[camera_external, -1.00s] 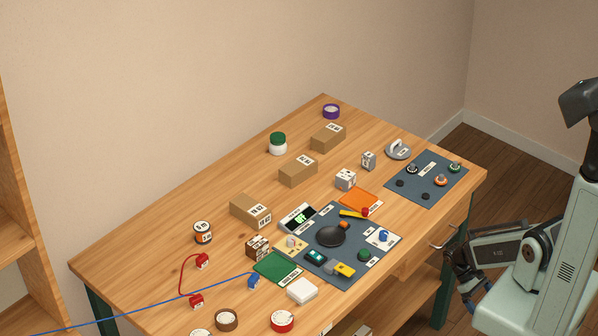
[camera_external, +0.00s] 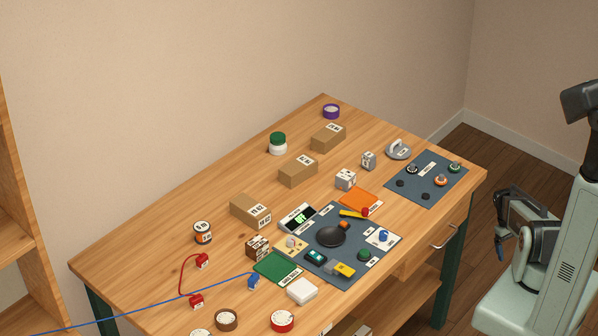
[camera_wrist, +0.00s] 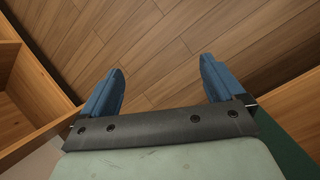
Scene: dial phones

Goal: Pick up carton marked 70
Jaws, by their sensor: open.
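Three brown cartons stand on the wooden table: one at the back (camera_external: 328,136), one in the middle (camera_external: 298,170) and one nearer the front left (camera_external: 250,210). Each has white labels with dark print, too small for me to read, so I cannot tell which is marked 70. A small brown labelled box (camera_external: 257,247) stands in front of the front-left carton. My gripper (camera_wrist: 158,85) is open and empty, its two blue fingers wide apart over the wooden floor. In the external view my gripper (camera_external: 499,246) hangs right of the table, away from the cartons.
A blue-grey mat (camera_external: 350,275) with several small devices covers the table's front middle. A second mat with knobs (camera_external: 428,185) lies at the right. A green-lidded jar (camera_external: 278,144) stands left of the back carton. Red and blue cables lie at the front left.

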